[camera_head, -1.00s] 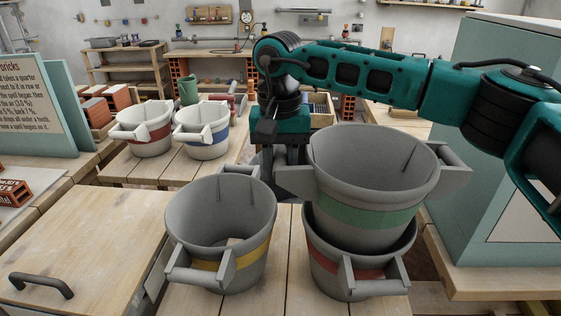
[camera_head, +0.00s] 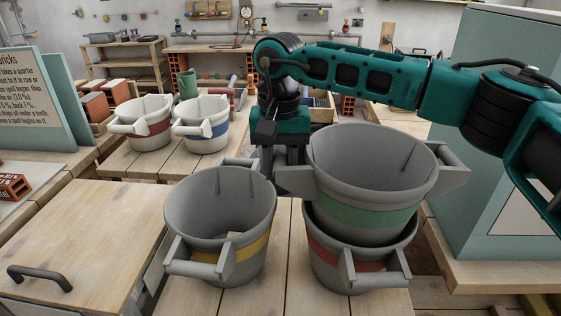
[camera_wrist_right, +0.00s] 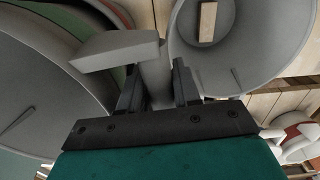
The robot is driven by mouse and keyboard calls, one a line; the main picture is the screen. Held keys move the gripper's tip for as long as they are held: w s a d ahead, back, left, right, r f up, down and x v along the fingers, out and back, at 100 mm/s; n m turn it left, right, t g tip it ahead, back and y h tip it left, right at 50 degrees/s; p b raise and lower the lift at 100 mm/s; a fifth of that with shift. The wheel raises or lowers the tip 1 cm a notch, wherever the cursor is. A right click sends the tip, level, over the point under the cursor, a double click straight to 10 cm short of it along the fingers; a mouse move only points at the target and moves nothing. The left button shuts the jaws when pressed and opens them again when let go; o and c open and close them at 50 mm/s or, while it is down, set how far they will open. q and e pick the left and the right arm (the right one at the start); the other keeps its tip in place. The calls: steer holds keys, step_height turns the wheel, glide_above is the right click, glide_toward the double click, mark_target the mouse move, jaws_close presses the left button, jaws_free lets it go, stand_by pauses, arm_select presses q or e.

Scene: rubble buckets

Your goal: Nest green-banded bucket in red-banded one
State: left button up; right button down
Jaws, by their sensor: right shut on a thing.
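The green-banded bucket (camera_head: 368,212) is upright, its lower part inside the mouth of the red-banded bucket (camera_head: 330,262). Its green band still shows above the red-banded bucket's rim; whether its base touches the inside is hidden. The red-banded bucket stands on the plank table, its front handle toward me. My right gripper (camera_wrist_right: 158,88) is shut on the green-banded bucket's left handle (camera_wrist_right: 152,62); in the head view the gripper (camera_head: 285,172) is at that bucket's left side, its fingertips largely hidden. My left gripper is not in view.
A yellow-banded bucket (camera_head: 219,218) stands close on the left. Another red-banded bucket (camera_head: 143,124) and a blue-banded bucket (camera_head: 202,123) stand on a table behind. A pale green cabinet (camera_head: 490,190) bounds the right. A wooden worktop (camera_head: 80,235) at front left is clear.

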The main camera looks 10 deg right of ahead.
steer(key=shift+f+b, duration=0.4)
steer(key=shift+f, duration=0.5)
steer(key=c, duration=0.9)
jaws_free()
steer(key=shift+o, duration=0.9)
